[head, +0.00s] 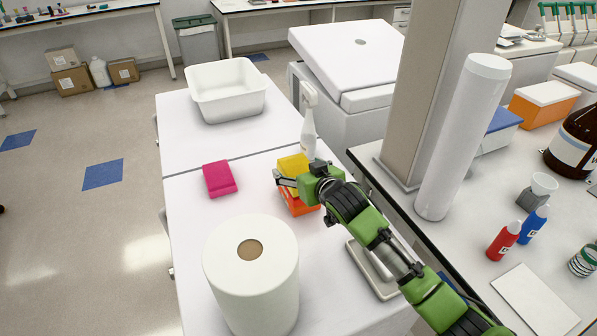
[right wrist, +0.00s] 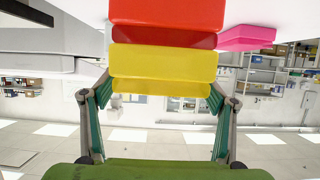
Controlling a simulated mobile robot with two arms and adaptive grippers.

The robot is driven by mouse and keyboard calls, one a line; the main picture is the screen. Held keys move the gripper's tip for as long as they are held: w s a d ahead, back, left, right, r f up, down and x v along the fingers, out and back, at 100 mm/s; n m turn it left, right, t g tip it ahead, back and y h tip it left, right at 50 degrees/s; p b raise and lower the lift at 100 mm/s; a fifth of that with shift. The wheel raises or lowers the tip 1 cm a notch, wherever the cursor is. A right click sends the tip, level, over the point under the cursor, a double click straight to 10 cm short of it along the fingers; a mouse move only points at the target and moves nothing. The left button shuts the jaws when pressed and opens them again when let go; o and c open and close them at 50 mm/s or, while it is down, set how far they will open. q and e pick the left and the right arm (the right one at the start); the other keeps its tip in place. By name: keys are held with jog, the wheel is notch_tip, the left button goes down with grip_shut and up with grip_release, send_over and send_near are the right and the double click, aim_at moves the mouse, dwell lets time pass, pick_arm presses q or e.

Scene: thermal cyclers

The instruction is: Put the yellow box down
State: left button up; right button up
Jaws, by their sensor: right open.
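The yellow box (head: 293,162) sits on top of a red-orange box (head: 300,205) on the white table, close to the spray bottle. My right gripper (head: 284,179) is at the yellow box and partly covers the stack in the head view. In the right wrist view, which looks upside down, the yellow box (right wrist: 162,62) rests against the red-orange box (right wrist: 166,12). There my right gripper's fingers (right wrist: 160,92) are spread, one on each side of the yellow box's near end. My left gripper is not in view.
A pink box (head: 220,179) lies left of the stack. A spray bottle (head: 309,132) stands just behind it. A large paper roll (head: 251,278) stands in front, and a white basin (head: 226,92) is at the back. The table between the basin and pink box is clear.

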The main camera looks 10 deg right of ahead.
jog(key=shift+w+f, duration=0.15)
jog(key=shift+w, duration=0.05)
jog(key=c, duration=1.3)
jog(key=shift+c, duration=0.2)
